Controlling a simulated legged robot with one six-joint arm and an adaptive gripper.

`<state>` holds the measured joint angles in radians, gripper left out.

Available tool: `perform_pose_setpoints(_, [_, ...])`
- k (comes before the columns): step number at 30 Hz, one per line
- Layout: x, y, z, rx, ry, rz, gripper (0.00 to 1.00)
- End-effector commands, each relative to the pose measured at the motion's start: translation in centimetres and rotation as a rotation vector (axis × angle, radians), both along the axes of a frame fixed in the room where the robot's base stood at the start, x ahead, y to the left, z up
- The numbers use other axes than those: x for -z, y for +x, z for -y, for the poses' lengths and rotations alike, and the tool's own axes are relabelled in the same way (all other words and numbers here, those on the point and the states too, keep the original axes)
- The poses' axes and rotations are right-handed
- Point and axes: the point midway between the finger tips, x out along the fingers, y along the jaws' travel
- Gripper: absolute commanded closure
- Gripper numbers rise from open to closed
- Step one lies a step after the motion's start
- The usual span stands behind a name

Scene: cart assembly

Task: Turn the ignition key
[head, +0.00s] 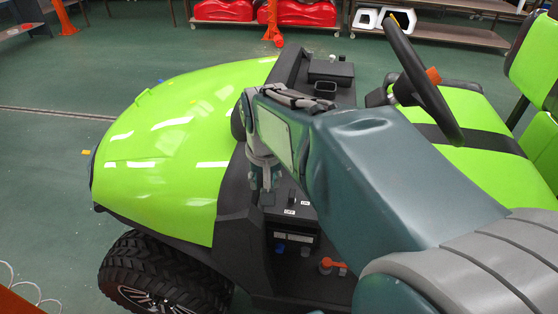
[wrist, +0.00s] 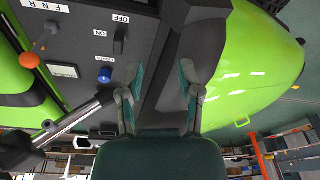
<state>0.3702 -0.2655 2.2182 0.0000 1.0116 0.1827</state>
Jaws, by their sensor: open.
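In the wrist view, the cart's dark dashboard panel (wrist: 85,22) carries a black key-like switch (wrist: 120,40) between labels reading ON and OFF. I take this switch to be the ignition key. My gripper (wrist: 163,78) is open and empty, its two teal fingers spread apart over the edge of the dash. The switch lies ahead and left of the fingers, apart from them. In the head view my gripper (head: 264,188) hangs above the dash by the ON and OFF labels, partly hidden by my arm. I cannot tell its height above the panel.
A blue knob (wrist: 105,76) labelled LIGHTS and an orange-tipped F N R lever (wrist: 29,60) sit on the panel. A grey shaft (wrist: 80,118) crosses left of my fingers. The steering wheel (head: 422,75) and green seat (head: 480,110) are right; the green hood (head: 170,130) is left.

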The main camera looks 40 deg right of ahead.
Motion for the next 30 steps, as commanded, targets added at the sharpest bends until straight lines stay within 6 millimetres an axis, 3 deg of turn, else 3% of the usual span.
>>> perform_pose_setpoints(3, [1.8, 0.9, 4.2, 0.149, 0.042, -0.077, 0.54])
perform_pose_setpoints(9, [3.6, 1.3, 8.2, 0.291, 0.082, -0.144, 0.54])
perform_pose_setpoints(17, [5.1, 1.2, 8.8, 0.313, 0.091, -0.157, 0.54])
perform_pose_setpoints(30, [10.6, 1.2, 8.8, 0.311, 0.090, -0.157, 0.54])
